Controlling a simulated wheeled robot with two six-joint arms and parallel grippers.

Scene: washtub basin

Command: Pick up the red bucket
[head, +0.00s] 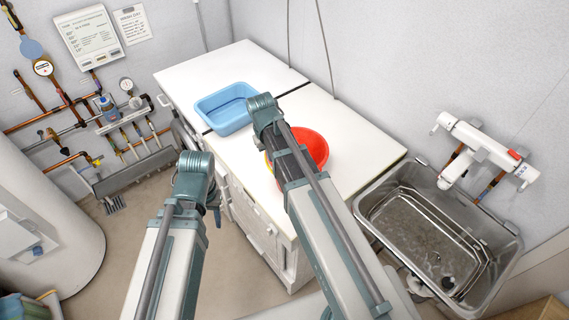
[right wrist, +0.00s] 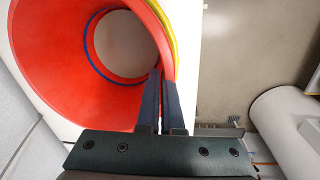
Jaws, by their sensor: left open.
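The red bucket (head: 316,142) stands on the white counter, partly hidden behind my right arm. In the right wrist view its red inner wall (right wrist: 55,60) fills the upper left, with a blue ring inside and a yellow band outside. My right gripper (right wrist: 160,75) is at the bucket's near wall, its two dark fingers close together with the thin wall between them. In the head view the right fingers are hidden by the arm. My left gripper (head: 217,212) is open and empty, left of the counter over the floor, mostly hidden behind its wrist.
A blue basin (head: 225,108) stands on the counter (head: 195,70) behind and left of the bucket. A metal sink (head: 440,230) with a white faucet unit (head: 485,150) is at the right. Pipes (head: 75,115) and a white tank (head: 45,210) are at the left.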

